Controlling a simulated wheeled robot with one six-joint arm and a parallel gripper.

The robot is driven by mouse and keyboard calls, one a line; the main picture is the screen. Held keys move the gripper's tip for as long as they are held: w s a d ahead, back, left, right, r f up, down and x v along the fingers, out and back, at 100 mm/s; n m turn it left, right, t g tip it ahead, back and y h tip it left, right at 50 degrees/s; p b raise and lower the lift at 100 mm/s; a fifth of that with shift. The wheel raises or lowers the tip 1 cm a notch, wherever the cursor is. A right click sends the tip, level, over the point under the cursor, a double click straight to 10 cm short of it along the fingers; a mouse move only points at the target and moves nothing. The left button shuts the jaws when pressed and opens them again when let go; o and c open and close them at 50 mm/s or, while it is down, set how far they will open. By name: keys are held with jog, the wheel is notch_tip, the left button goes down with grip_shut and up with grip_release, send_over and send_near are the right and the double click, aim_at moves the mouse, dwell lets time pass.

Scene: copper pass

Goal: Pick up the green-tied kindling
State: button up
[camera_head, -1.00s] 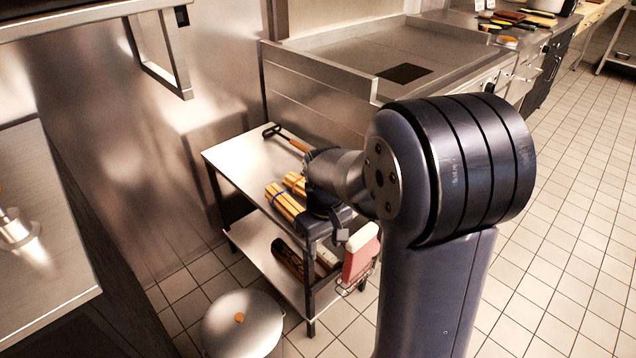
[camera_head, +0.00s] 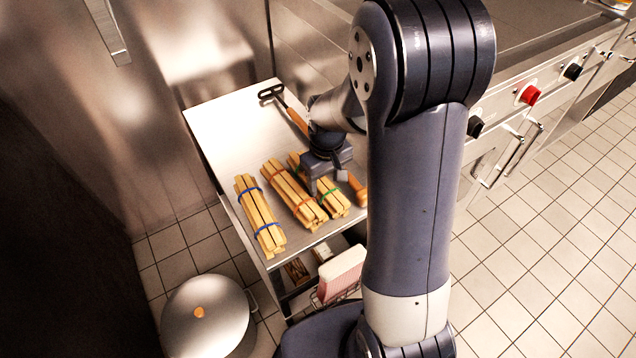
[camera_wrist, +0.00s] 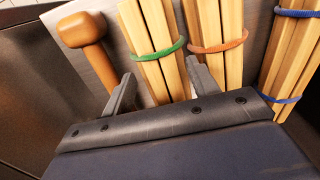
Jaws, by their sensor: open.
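The green-tied kindling (camera_head: 331,196) lies on the steel table's top shelf, rightmost of three bundles. In the wrist view the green-tied bundle (camera_wrist: 160,62) lies just beyond my open gripper (camera_wrist: 161,85), between the two fingers' lines. The right finger points toward the gap beside the orange-tied bundle. In the head view my gripper (camera_head: 326,182) is over the green-tied bundle and hides part of it. Nothing is held. The orange-tied kindling (camera_head: 294,192) lies close to its left; it also shows in the wrist view (camera_wrist: 207,20).
The blue-tied kindling (camera_head: 258,212) lies at the left of the shelf (camera_head: 225,120). A wooden-handled tool (camera_head: 296,121) lies on the right side, its handle end (camera_wrist: 85,30) close to my left finger. A lidded pot (camera_head: 205,320) stands on the floor.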

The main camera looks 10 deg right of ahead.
notch_tip(320, 180, down, 3)
jog(key=shift+s+a+r, duration=0.1)
jog(key=shift+s, duration=0.05)
jog(key=shift+r, duration=0.15)
jog(key=c, duration=0.8)
